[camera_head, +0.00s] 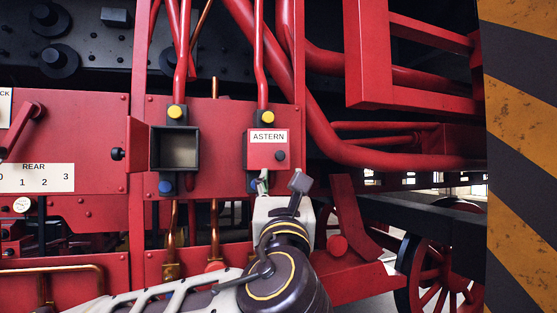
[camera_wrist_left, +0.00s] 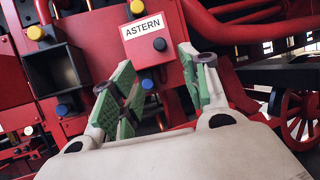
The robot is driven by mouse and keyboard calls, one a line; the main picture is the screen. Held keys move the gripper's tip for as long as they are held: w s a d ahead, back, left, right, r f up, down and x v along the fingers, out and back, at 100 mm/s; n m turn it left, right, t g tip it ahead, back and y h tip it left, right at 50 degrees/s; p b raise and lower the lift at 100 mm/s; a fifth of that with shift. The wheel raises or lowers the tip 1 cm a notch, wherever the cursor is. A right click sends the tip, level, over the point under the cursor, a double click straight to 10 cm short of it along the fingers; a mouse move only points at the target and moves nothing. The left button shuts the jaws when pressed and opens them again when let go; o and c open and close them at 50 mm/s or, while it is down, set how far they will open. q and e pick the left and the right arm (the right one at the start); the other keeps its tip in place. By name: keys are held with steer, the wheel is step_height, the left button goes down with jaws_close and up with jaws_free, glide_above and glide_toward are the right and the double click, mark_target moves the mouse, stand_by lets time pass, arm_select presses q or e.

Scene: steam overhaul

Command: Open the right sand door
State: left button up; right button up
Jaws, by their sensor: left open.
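The right sand door (camera_head: 267,155) is a small red door with a white ASTERN label and a dark round knob (camera_head: 280,156). It sits shut on its dark box, and it also shows in the wrist view (camera_wrist_left: 147,52). My left gripper (camera_head: 262,184) is just below the door in the head view. In the wrist view its green-padded fingers (camera_wrist_left: 157,62) are spread, with the door and its knob (camera_wrist_left: 160,44) showing beyond the gap. Nothing is held. My right gripper is in neither view.
The left sand box (camera_head: 175,149) stands open and looks empty, its red door (camera_head: 138,146) swung out to the left. Red pipes (camera_head: 320,110) run on the right of the ASTERN box. A striped post (camera_head: 520,160) stands at far right.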

mark_target(280, 157)
arm_select(q)
steer(key=shift+w, duration=0.1)
stand_by(0.3)
steer(key=p+x, duration=0.4)
steer(key=x, duration=0.9)
steer(key=shift+w+r+p, duration=0.2)
steer(key=shift+w+p, duration=0.1)
steer(key=shift+w, duration=0.05)
jaws_close()
